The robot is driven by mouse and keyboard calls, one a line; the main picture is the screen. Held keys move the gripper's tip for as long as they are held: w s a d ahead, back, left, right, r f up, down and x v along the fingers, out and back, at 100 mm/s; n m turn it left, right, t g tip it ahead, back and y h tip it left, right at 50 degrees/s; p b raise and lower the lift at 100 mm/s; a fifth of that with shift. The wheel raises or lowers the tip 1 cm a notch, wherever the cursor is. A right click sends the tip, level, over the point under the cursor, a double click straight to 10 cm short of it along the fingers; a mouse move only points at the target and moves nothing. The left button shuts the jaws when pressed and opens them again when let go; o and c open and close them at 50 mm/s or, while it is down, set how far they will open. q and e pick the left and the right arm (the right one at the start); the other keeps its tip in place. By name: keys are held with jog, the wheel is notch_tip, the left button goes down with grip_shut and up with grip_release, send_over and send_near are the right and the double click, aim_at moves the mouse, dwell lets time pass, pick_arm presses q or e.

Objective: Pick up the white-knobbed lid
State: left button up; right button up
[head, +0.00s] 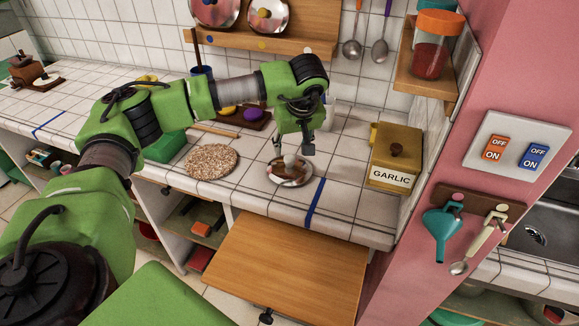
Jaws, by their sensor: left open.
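The white-knobbed lid (288,176) is a shiny round metal lid lying flat on the tiled counter, left of the blue tile line. Its pale knob points up. My left gripper (293,151) points down just above the lid, open, with its fingers apart near the knob. I cannot tell whether a finger touches the knob. The gripper hides part of the lid's far side. My right gripper is out of view.
A garlic box (396,158) stands to the right on the counter (345,215). A round speckled mat (212,162) lies to the left. Two more lids hang on the wooden rack (290,42) behind. A wooden board (290,265) juts out below the counter edge.

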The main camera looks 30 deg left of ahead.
aim_at(290, 158)
pick_arm(q)
jog(key=shift+w+a+f+p, duration=0.15)
jog(key=shift+f+p, duration=0.15)
jog(key=shift+f, duration=0.25)
jog(key=p+x, duration=0.1)
jog(key=x, duration=0.3)
jog(key=shift+f, duration=0.35)
grip_shut()
